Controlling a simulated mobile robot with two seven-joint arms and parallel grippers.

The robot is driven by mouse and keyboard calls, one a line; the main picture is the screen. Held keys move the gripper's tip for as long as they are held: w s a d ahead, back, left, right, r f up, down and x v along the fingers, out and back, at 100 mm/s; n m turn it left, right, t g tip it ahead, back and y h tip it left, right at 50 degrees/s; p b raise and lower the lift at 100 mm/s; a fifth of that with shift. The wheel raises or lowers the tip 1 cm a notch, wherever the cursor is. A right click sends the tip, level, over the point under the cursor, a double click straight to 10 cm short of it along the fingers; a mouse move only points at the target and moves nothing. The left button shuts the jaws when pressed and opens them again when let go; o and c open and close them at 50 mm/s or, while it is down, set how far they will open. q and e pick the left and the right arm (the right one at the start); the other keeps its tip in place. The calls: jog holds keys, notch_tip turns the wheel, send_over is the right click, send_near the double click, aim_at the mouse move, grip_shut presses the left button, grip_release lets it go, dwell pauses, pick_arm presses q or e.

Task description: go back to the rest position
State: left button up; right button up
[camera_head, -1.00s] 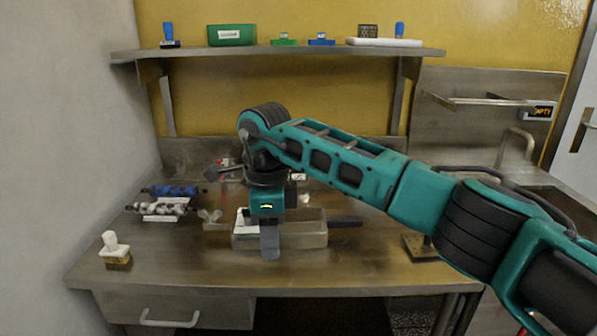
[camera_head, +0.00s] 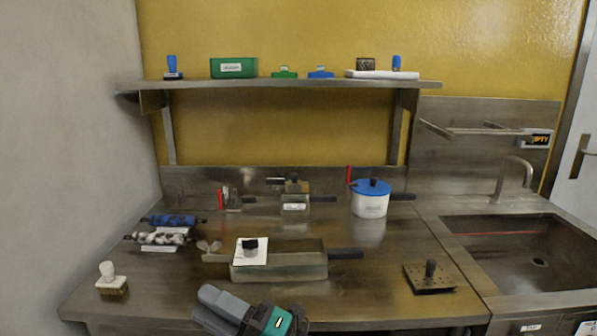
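My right gripper (camera_head: 205,303) shows at the bottom edge, left of centre, in front of the steel worktop (camera_head: 370,290). Its grey fingers point up and to the left and lie close together in this view. I see no object at its fingers, and I cannot tell whether they are open or shut. The rest of the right arm is out of the picture. My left gripper is not in view.
A metal tray (camera_head: 300,268) with a dark handle and a white plate with a black knob (camera_head: 251,253) is beyond the gripper. A brush (camera_head: 111,280) stands left, a blue-lidded pot (camera_head: 370,200) back right, a black-knobbed plate (camera_head: 430,278) front right.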

jog(key=d+f+m+t+h, duration=1)
jog(key=d+f+m+h, duration=0.35)
jog(key=d+m, duration=0.55)
jog(key=s+d+f+m+g+h, duration=0.5)
jog(key=s+d+f+m+h, duration=0.1)
jog(key=s+d+f+m, duration=0.5)
notch_tip(320, 180, down, 3)
jog(key=shift+s+r+g, duration=0.1)
jog(key=shift+s+g, duration=0.3)
jog(key=shift+s, duration=0.8)
